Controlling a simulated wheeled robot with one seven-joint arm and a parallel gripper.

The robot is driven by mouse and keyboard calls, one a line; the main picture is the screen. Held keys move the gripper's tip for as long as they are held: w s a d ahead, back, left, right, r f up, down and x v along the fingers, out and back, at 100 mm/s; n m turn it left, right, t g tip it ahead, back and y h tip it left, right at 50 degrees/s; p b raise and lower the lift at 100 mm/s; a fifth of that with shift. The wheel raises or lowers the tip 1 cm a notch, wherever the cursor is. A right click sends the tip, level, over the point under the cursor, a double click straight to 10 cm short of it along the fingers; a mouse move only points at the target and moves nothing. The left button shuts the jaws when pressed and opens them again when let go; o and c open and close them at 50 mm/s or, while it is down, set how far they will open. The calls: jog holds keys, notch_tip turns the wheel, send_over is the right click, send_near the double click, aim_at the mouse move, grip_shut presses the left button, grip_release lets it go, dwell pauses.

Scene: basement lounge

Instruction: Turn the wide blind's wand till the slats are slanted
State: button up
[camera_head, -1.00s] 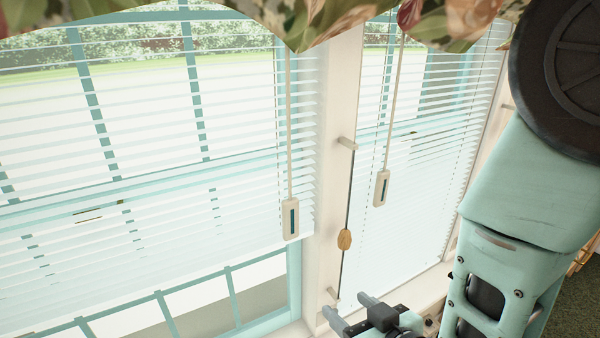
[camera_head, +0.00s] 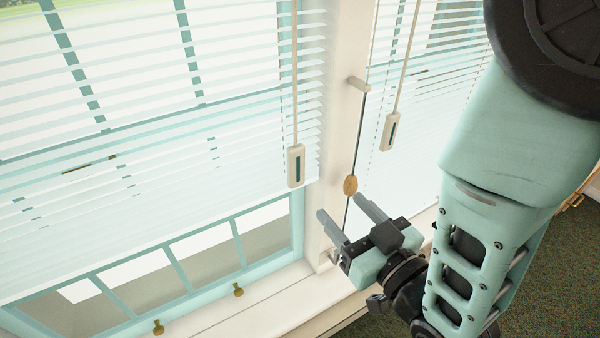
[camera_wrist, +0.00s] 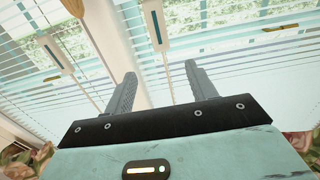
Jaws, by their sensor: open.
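The wide blind (camera_head: 150,140) fills the left of the head view. Its white slats have gaps through which the window bars and outside show; their exact tilt is hard to tell. Its wand hangs at its right edge, a thin rod ending in a pale handle (camera_head: 296,166) with a dark stripe. My gripper (camera_head: 340,205) is open and empty, below and right of that handle and apart from it. In the wrist view, turned upside down, the handle (camera_wrist: 155,25) shows beyond the gap between my fingers (camera_wrist: 160,70), its rod running down between them.
A narrower blind (camera_head: 430,120) on the right has a similar wand handle (camera_head: 390,132). Between them, a cord with a wooden toggle (camera_head: 350,185) runs along the post, close to my fingers, below a peg (camera_head: 359,83). The sill (camera_head: 260,300) lies below.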

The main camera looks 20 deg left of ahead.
aim_at(298, 159)
jog(key=shift+w+a+f+b, duration=0.25)
jog(key=shift+a+b, duration=0.05)
jog(key=shift+b, duration=2.4)
jog(key=x, duration=0.4)
jog(key=p+x, duration=0.1)
jog(key=x, duration=0.8)
jog(key=shift+w+a+r+p, duration=0.15)
jog(key=shift+a+r+p, duration=0.1)
jog(key=shift+r+p, duration=0.15)
jog(key=shift+w+a+f, duration=0.1)
jog(key=shift+w+a, duration=0.25)
jog(key=shift+a, duration=0.05)
jog(key=c, duration=1)
